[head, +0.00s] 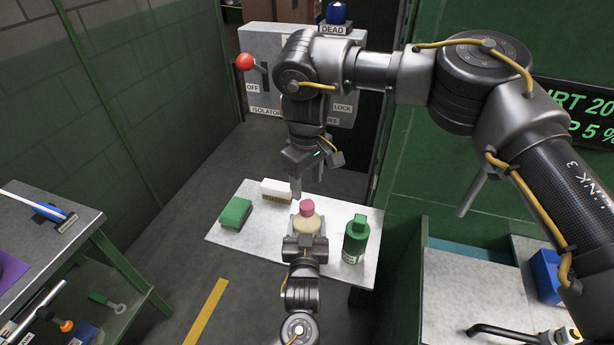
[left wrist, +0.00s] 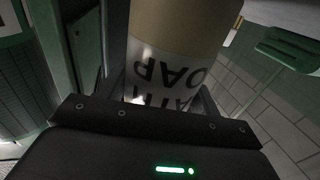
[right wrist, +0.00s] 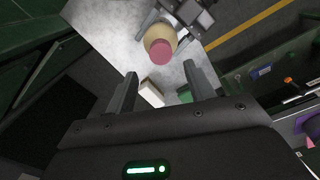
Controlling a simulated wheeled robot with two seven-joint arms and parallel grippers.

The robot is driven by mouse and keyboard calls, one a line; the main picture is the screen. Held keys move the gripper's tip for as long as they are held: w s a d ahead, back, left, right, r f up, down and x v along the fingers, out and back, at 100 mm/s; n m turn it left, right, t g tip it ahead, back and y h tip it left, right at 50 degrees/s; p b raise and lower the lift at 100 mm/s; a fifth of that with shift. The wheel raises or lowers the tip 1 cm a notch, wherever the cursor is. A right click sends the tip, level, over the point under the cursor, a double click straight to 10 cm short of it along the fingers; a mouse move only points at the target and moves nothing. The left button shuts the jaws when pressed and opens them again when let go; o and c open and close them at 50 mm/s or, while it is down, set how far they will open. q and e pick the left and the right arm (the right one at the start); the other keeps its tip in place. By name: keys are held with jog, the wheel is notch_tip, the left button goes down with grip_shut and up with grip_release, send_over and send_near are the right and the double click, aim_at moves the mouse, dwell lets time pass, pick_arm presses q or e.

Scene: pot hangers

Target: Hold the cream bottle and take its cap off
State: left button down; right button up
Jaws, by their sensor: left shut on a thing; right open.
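The cream bottle (head: 307,221) with its pink cap (head: 307,207) stands upright at the middle of the white table. My left gripper (head: 304,238) is shut on the bottle's body from the near side; in the left wrist view the bottle (left wrist: 178,60) sits between the fingers, with lettering on its label. The cap is on the bottle. My right gripper (head: 309,188) is open and empty, pointing down above the cap. In the right wrist view the cap (right wrist: 160,50) is beyond the fingertips, not between them.
On the white table (head: 340,270) are a green sponge (head: 236,213), a white brush (head: 275,190) behind it and a dark green bottle (head: 355,240) to the right. A grey isolator box (head: 262,50) with a red-knobbed lever stands behind. A tool bench (head: 50,240) is at left.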

aim_at(307, 204)
notch_tip(307, 204, down, 7)
jog(key=shift+r, duration=0.1)
dwell(0.3)
